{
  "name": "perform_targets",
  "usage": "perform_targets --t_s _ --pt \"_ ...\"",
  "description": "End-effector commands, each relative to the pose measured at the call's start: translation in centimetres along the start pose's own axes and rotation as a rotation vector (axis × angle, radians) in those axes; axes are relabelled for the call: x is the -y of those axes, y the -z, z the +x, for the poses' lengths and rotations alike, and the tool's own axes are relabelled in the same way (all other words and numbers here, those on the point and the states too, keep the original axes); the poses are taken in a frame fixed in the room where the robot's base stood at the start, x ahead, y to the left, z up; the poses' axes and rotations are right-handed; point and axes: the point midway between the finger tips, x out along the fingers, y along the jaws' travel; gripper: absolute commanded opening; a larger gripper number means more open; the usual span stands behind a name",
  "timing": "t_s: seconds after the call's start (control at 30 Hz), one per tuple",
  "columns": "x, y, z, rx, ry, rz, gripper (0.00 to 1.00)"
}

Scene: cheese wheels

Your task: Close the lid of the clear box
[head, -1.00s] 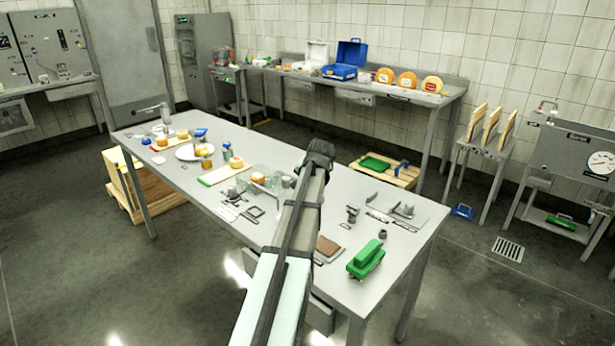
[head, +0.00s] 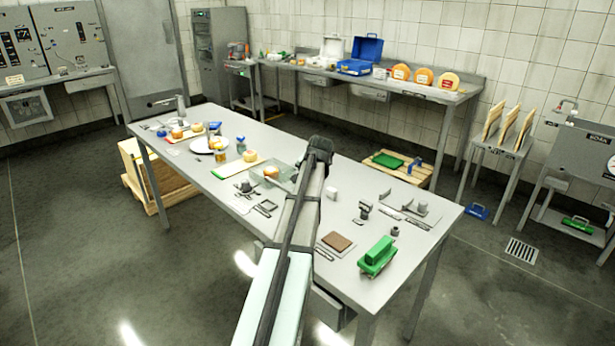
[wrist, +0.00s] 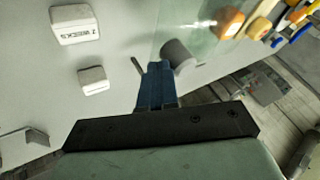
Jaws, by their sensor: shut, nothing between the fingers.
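The clear box (head: 284,183) stands on the long table, just left of my arm in the head view, with an orange-topped round piece (head: 271,171) at it. In the wrist view its clear wall or lid (wrist: 200,45) shows at the top, beyond my fingers. I cannot tell how far the lid stands open. My gripper (head: 319,150) is over the table beside the box, its fingers hidden in the head view. In the wrist view the blue fingers (wrist: 157,75) are together and empty, close to a grey cylinder (wrist: 180,52) near the clear panel.
White blocks, one marked in weeks (wrist: 77,24), lie left of my fingers. A green block-shaped tool (head: 377,256) and a brown square (head: 337,242) are at the table's near right. Plates and cheese pieces (head: 210,145) stand at its far left.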

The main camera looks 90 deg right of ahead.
Motion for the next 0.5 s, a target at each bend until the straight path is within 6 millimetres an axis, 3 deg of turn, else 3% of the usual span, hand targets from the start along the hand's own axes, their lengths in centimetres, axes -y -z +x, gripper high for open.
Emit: perform_targets --t_s 0.5 --pt "9.6 2.2 6.3 0.001 0.0 -0.001 0.0"
